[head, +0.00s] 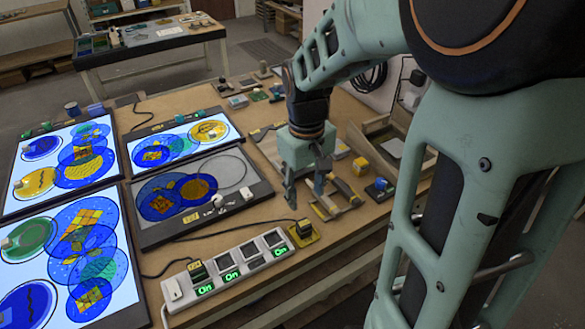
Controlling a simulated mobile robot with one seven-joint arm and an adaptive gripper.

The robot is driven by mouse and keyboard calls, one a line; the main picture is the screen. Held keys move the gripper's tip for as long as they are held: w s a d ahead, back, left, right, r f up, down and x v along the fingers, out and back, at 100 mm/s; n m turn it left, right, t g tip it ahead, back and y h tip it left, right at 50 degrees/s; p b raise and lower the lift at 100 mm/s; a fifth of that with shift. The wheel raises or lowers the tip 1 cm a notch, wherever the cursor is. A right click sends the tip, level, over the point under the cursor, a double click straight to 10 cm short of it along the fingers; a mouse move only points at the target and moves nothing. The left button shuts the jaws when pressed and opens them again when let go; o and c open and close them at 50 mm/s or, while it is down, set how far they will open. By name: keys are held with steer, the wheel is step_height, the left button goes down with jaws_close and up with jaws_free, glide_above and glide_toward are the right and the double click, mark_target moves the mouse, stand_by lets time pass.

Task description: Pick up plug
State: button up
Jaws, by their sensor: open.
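A dark plug (302,229) with a yellow label stands on a small yellow base at the right end of the power strip (235,267). A black cord runs left from it along the front of the unlit panel (203,194). Another plug (198,272) sits in the strip's left part, beside a green "On" light. My gripper (305,195) points down above and slightly behind the loose plug, apart from it. Its fingers are open, with nothing seen between them. The fingers' exact height over the table is hard to tell.
Lit panels (72,152) with blue and yellow glass discs fill the left. Wooden pieces and tools (337,203) lie just right of my gripper, with a yellow block (361,166) behind them. The table's front edge is close to the strip.

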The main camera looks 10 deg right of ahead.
mark_target(305, 225)
steer(key=shift+s+a+f+m, duration=0.1)
steer(key=shift+s+f+m, duration=0.2)
steer(key=shift+s+m, duration=0.4)
step_height(305, 225, down, 5)
steer(key=shift+a+r, duration=0.1)
steer(key=shift+f, duration=3)
jaws_close()
